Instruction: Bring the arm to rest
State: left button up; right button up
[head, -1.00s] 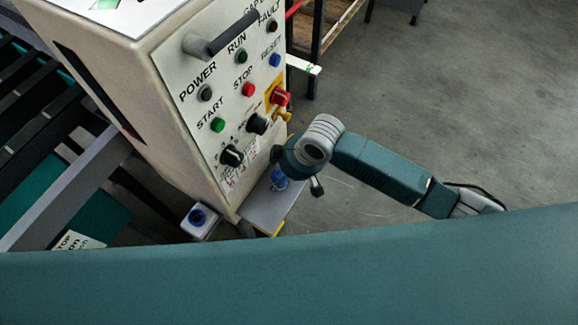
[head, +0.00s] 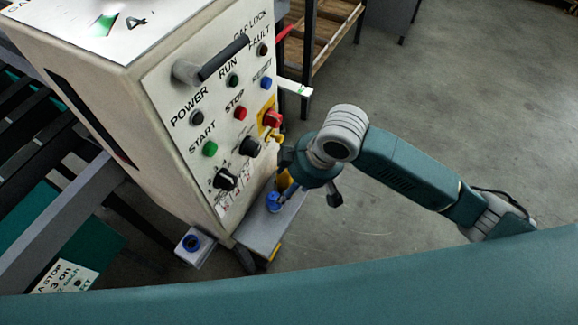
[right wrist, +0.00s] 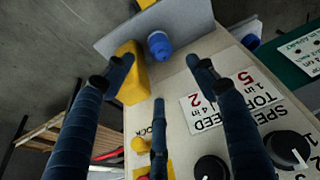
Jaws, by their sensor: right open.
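My right gripper (head: 306,184) hangs at the end of its teal arm, just right of the control box's lower front edge in the head view. Its fingers are spread and hold nothing. In the right wrist view the open fingers (right wrist: 160,72) point toward the box's panel (right wrist: 175,120), with a gap between them and it. The panel also shows in the head view (head: 215,85), with its lamps, buttons and black knobs. My left gripper is not in view.
A grey ledge (head: 262,228) with a blue part (head: 273,202) juts out below the panel, close to the gripper. A red switch (head: 271,119) sits above. A shelf rack (head: 325,40) stands behind. Open floor (head: 460,100) lies to the right.

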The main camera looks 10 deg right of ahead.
jog(key=shift+a, duration=0.1)
jog(key=s+d+f+m+t+h, duration=0.1)
jog(key=s+d+f+m+h, duration=0.3)
jog(key=s+d+m, duration=0.8)
jog(key=s+d+f+n+g+b, duration=0.1)
jog(key=s+d+f+n, duration=0.15)
jog(key=f, duration=1.25)
jog(key=s+d+f+n+b, duration=0.1)
jog(key=s+f, duration=0.2)
jog(key=f, duration=1.2)
jog(key=s+d+f+g, duration=0.1)
jog(key=s+d+f, duration=0.2)
jog(key=s+f, duration=1.3)
jog(key=shift+s+y+b, duration=0.3)
jog(key=shift+s+b, duration=0.1)
jog(key=shift+s, duration=0.05)
jog(key=shift+f, duration=0.1)
